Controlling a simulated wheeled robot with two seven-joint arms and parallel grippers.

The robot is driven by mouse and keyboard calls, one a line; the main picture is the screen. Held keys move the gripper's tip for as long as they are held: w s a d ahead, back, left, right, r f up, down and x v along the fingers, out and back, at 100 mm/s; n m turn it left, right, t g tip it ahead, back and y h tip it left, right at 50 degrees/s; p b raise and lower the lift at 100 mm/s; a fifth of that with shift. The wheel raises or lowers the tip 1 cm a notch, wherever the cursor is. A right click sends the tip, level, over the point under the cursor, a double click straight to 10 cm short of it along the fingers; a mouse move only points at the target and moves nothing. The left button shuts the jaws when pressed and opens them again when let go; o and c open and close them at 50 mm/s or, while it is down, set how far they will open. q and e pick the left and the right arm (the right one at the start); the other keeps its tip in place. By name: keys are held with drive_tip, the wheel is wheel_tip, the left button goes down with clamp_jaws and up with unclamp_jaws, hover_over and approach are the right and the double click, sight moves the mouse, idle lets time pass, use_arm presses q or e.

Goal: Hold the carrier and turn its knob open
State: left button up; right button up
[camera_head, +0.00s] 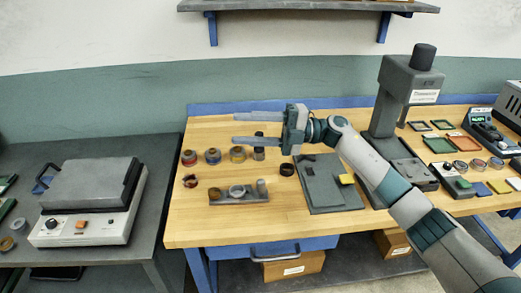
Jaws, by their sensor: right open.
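A low grey holder (226,199) lies on the wooden bench, left of its middle. It bears a pale ring and a short upright grey cylinder (261,187); it looks like the carrier, and the cylinder may be its knob, but both are too small to be sure. My right gripper (236,128) reaches in from the right, its two long fingers pointing left and wide apart. It is open and empty, toward the back of the bench, above and behind the holder and apart from it. My left gripper is not in view.
Several rings (212,156) and a dark upright cylinder (258,154) stand between the gripper and holder. A black ring (287,169) and a grey plate (325,196) with a yellow block lie right. A tall grey press (405,84) stands behind my forearm. The bench's front left is clear.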

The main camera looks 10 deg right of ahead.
drive_tip(key=s+a+f+n+g+h, duration=0.2)
drive_tip(key=a+f+n+g+h, duration=0.1)
drive_tip(key=a+f+n+h, duration=0.15)
drive_tip(key=n+t+h, duration=0.3)
drive_tip(key=n+h, duration=0.2)
drive_tip(key=h, duration=1)
hover_over(261, 180)
wheel_tip(261, 180, down, 5)
drive_tip(key=shift+r+m, duration=0.15)
drive_tip(key=shift+m, duration=0.1)
drive_tip(key=shift+s, duration=0.1)
drive_tip(key=shift+f, duration=6.05)
